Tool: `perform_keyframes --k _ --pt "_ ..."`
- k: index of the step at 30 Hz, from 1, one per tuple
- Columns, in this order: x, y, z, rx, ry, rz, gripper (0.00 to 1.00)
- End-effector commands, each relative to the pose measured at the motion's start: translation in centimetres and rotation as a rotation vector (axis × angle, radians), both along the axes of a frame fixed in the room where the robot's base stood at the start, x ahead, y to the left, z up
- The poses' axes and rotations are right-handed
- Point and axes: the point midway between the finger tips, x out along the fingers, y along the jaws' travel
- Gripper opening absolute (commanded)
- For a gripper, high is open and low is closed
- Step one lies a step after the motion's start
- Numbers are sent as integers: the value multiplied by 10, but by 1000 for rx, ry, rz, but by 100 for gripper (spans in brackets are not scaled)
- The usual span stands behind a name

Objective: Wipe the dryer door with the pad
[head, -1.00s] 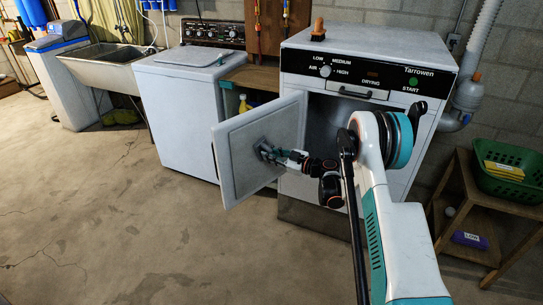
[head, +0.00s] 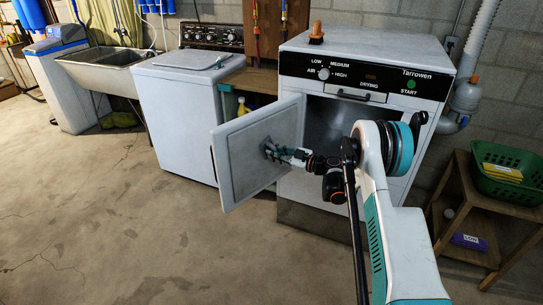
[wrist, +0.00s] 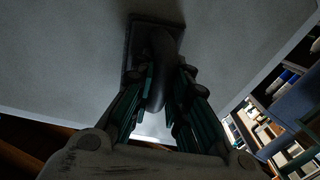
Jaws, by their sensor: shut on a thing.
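The dryer door (head: 246,135) stands open to the left of the white dryer (head: 420,135), its inner face towards my arm. It also fills the upper part of the wrist view (wrist: 60,60). My gripper (head: 272,151) is at the middle of that inner face. In the wrist view my gripper (wrist: 160,100) is shut on the dark handle of the pad (wrist: 134,45). The pad lies against the door or very close to it; contact cannot be told for sure.
A washer (head: 178,120) stands left of the door, with a sink (head: 105,62) beyond. A wooden shelf unit (head: 455,215) with a green basket (head: 510,170) stands right of the dryer. An orange-handled tool (head: 316,36) is on the dryer top. The floor in front is clear.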

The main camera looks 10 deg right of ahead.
Motion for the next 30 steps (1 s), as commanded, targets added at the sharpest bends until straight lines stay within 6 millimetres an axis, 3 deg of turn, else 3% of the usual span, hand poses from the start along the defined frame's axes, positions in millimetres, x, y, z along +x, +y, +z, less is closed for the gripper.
perform_keyframes --k 21,30 --pt "25 -34 0 0 0 -1 0" --pt "21 -31 0 0 0 0 0"
